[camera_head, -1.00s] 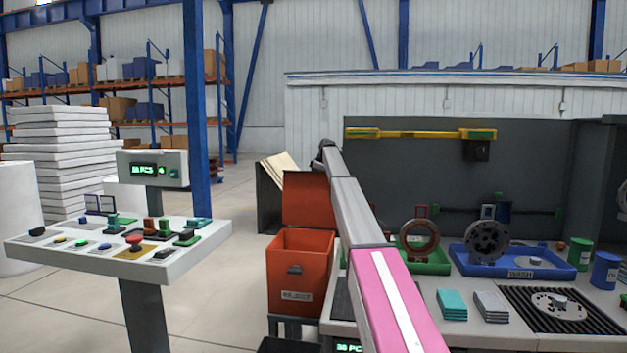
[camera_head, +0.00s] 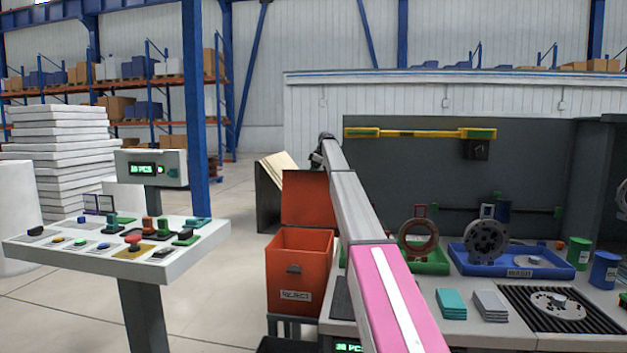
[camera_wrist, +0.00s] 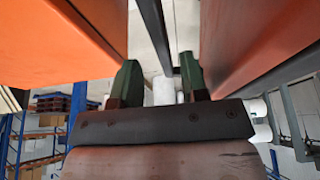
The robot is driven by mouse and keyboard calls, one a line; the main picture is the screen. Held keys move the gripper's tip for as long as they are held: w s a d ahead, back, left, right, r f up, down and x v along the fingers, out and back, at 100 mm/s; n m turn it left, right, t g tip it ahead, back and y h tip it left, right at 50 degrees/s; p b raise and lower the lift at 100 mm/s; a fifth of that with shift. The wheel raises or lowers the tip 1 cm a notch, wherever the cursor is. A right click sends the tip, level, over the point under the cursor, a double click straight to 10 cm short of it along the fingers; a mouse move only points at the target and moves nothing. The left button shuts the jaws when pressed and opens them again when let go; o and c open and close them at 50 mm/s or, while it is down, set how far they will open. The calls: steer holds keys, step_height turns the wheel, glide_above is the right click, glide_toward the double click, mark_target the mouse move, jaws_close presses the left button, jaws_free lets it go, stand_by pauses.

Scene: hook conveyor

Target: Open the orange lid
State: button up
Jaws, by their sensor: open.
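The orange lid (camera_head: 308,198) stands raised, roughly upright, at the back edge of the orange bin (camera_head: 300,270) in the head view. The bin's top is open, and its front carries a dark handle and a label reading REJECT. My gripper (camera_head: 317,158) is just above and behind the lid's top right corner. In the wrist view my gripper (camera_wrist: 157,80) has its two green fingers apart with nothing between them. Orange surfaces show on both sides there; I cannot tell which belongs to the lid.
A control panel (camera_head: 120,247) with several buttons stands left of the bin. A bench to the right holds a green tray, a blue tray (camera_head: 512,267) and metal parts. A dark container (camera_head: 268,202) stands behind the bin. Floor between panel and bin is clear.

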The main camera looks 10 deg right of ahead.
steer(key=s+a+r, duration=0.5)
steer(key=a+r, duration=0.2)
steer(key=a, duration=0.3)
steer(key=shift+s, duration=0.4)
steer(key=shift+a+r, duration=0.1)
